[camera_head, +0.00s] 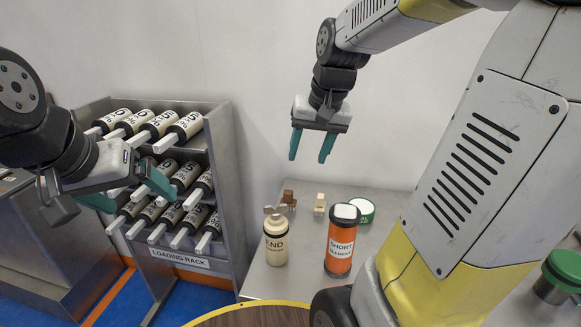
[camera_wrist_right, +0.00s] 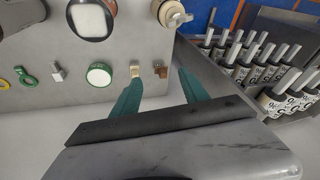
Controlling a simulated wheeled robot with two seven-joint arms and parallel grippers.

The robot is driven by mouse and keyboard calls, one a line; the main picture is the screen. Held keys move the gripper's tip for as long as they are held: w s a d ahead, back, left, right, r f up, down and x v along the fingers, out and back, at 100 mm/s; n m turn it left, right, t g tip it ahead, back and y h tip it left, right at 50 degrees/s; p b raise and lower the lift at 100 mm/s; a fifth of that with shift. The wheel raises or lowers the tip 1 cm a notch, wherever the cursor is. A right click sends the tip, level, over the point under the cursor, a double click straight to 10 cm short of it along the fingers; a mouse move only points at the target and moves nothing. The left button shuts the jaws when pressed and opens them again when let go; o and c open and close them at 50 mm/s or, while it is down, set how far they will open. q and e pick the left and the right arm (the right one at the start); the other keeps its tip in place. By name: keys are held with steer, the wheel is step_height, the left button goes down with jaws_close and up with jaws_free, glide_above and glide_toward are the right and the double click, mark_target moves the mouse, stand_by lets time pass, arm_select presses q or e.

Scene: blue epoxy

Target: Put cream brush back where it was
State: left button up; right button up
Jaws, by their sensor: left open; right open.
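A small cream block-like piece, which seems to be the cream brush (camera_head: 320,204), stands on the grey table (camera_head: 357,270) beside a small brown piece (camera_head: 288,198). The cream piece also shows in the right wrist view (camera_wrist_right: 134,70), by the tip of one finger. My right gripper (camera_head: 311,159) is open and empty, pointing down above the back of the table. In its wrist view the brown piece (camera_wrist_right: 161,71) lies between the open fingers. My left gripper (camera_head: 115,204) is open and empty in front of the loading rack at the left.
The loading rack (camera_head: 228,160) holds several labelled cylinders. A cream END bottle (camera_head: 276,243), an orange SHORT ELEMENT canister (camera_head: 341,246) and a green-rimmed round tin (camera_head: 363,208) stand on the table.

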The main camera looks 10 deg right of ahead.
steer(key=s+a+r+n+t, duration=0.1)
steer(key=s+a, duration=0.1)
steer(key=s, duration=0.4)
steer(key=s+a+r+n+t+y, duration=0.1)
steer(key=s+a, duration=0.1)
steer(key=s, duration=0.4)
steer(key=shift+a+n+t, duration=0.3)
steer(key=shift+a, duration=0.1)
stand_by(0.3)
